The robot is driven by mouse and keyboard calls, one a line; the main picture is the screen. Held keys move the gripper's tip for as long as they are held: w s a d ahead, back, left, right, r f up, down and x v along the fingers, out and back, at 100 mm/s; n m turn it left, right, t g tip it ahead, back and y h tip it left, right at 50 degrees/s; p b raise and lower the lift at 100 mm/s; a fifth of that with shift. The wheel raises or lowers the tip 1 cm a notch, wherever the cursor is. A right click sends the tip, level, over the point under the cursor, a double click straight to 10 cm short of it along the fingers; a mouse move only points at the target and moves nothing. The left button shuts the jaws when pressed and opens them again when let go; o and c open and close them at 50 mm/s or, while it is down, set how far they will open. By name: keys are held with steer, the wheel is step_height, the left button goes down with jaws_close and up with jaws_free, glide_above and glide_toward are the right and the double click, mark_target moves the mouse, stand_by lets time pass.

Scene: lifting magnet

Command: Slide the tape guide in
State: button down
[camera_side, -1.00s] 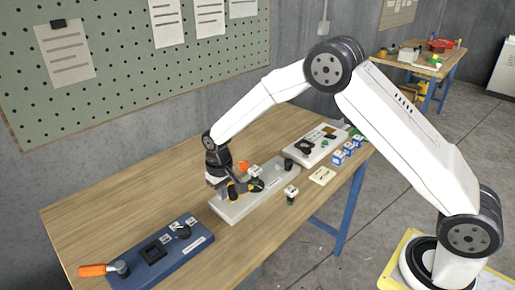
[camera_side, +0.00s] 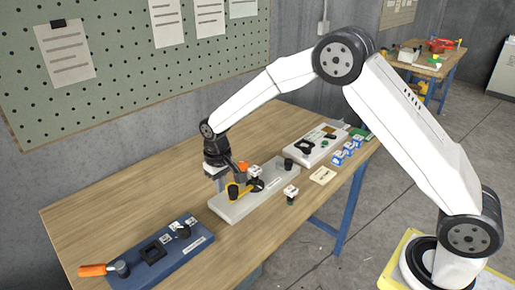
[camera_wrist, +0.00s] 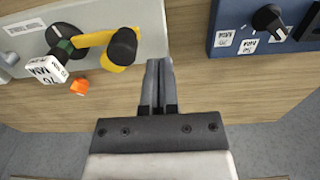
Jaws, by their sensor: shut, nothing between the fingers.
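I cannot tell for certain which part is the tape guide. A yellow arm with a black knob (camera_wrist: 121,45) lies on the grey base plate (camera_wrist: 150,15) at upper left in the wrist view. In the side view the yellow arm (camera_side: 233,191) sits on the left part of the grey plate (camera_side: 225,211). My gripper (camera_wrist: 158,63) is shut and empty, its fingertips just right of the black knob, over the plate's edge in the picture. In the side view my fingers are small and hard to make out.
A white labelled block (camera_wrist: 47,70) and an orange cube (camera_wrist: 79,89) show left of the yellow arm. A blue board (camera_side: 165,256) with an orange handle stands at front left. A pale board (camera_side: 310,150), blue blocks (camera_side: 338,158) and a tan card (camera_side: 322,176) are to the right.

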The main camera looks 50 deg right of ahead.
steer(key=shift+r, duration=1.85)
steer(key=s+d+t, duration=0.1)
steer(key=s+d, duration=0.3)
steer(key=s, duration=0.7)
steer(key=s+d+r+t, duration=0.1)
steer(key=s+d, duration=0.2)
steer(key=s, duration=0.9)
steer(key=shift+d+r+t, duration=0.25)
steer(key=shift+d+t, duration=0.05)
steer(key=shift+d, duration=0.05)
